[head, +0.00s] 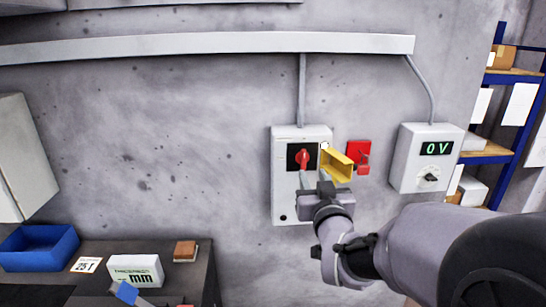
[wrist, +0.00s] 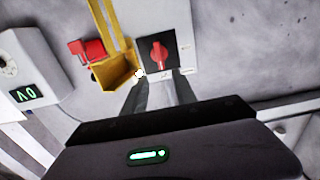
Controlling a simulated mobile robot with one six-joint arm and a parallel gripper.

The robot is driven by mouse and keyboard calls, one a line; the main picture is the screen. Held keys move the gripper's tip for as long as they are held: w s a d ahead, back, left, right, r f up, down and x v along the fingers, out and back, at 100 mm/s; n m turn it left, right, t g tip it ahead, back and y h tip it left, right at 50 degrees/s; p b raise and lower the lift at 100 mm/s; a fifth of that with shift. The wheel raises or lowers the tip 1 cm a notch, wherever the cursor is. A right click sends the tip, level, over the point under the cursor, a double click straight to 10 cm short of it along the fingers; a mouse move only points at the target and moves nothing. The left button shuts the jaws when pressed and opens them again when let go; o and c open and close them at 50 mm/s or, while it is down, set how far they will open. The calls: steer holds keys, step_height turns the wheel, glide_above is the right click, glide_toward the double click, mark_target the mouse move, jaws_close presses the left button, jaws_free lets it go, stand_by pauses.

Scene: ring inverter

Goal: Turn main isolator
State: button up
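The main isolator is a red rotary handle (head: 303,159) on a black square plate, on the front of a pale grey box (head: 285,199) on the wall. The handle stands roughly upright. It also shows in the wrist view (wrist: 158,54), in line with the gap between my fingers. My gripper (head: 307,180) is open and empty, just below the handle in the head view. In the wrist view its two dark fingers (wrist: 158,82) are spread apart and point at the box. I see no contact with the handle.
A yellow open holder (head: 338,166) juts out right beside the isolator, with a red wall piece (head: 358,155) behind it. A grey meter box (head: 402,170) at right reads 0 V. A bench with a blue bin (head: 40,262) and a white carton (head: 136,270) stands lower left.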

mark_target(304, 157)
steer(key=w, duration=0.9)
steer(key=shift+w, duration=0.35)
jaws_close()
